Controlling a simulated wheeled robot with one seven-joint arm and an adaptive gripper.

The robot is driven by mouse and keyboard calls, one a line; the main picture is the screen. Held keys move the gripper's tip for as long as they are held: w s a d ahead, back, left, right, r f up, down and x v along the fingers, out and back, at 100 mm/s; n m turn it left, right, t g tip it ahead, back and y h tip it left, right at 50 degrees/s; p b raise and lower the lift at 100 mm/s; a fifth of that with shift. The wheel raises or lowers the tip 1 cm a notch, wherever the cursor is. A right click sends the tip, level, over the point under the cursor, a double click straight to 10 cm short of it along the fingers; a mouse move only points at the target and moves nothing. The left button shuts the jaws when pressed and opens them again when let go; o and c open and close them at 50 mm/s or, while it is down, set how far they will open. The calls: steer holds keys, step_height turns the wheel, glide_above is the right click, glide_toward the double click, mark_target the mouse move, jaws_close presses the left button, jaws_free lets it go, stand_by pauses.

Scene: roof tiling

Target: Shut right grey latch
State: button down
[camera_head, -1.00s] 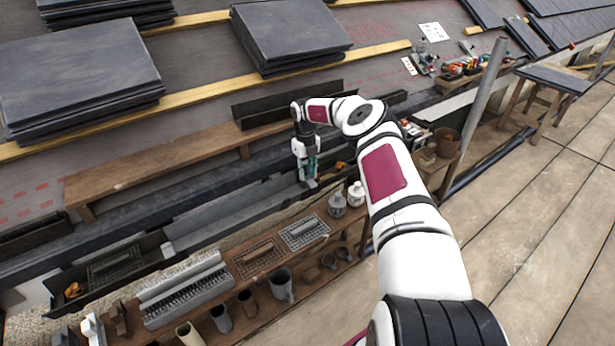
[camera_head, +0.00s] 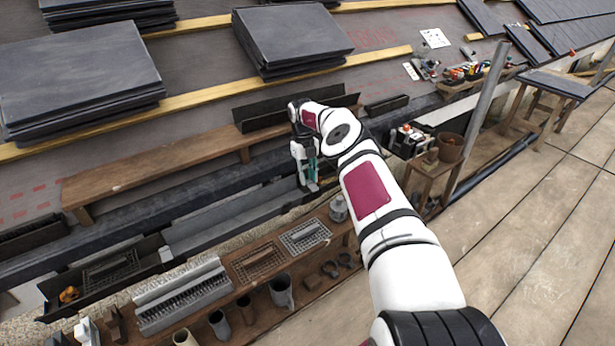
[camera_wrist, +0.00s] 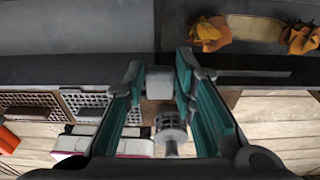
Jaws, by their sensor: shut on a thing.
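My gripper (camera_head: 308,182) reaches down to the grey gutter (camera_head: 220,222) at the roof's edge. In the wrist view its two teal-sided fingers (camera_wrist: 160,84) stand on either side of the right grey latch (camera_wrist: 159,83), a small pale grey block at the gutter's front edge, and are shut on it. In the head view the gripper mostly hides this latch, and its exact angle cannot be told. A similar pale grey latch (camera_head: 166,254) sits farther left along the gutter.
A wooden shelf (camera_head: 262,262) with grates and pots runs below the gutter. A grey jar (camera_head: 339,208) stands close to my gripper and another is behind my arm. A wooden plank (camera_head: 150,172) lies above.

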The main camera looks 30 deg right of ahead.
steer(key=c, duration=1.3)
jaws_free()
steer(key=shift+s+f, duration=0.1)
steer(key=shift+f, duration=0.05)
steer(key=shift+w+r, duration=0.2)
steer(key=shift+r, duration=1.05)
steer(key=shift+w+r, duration=0.2)
steer(key=shift+r, duration=1.05)
steer(key=shift+w+r, duration=0.2)
steer(key=shift+r, duration=1.05)
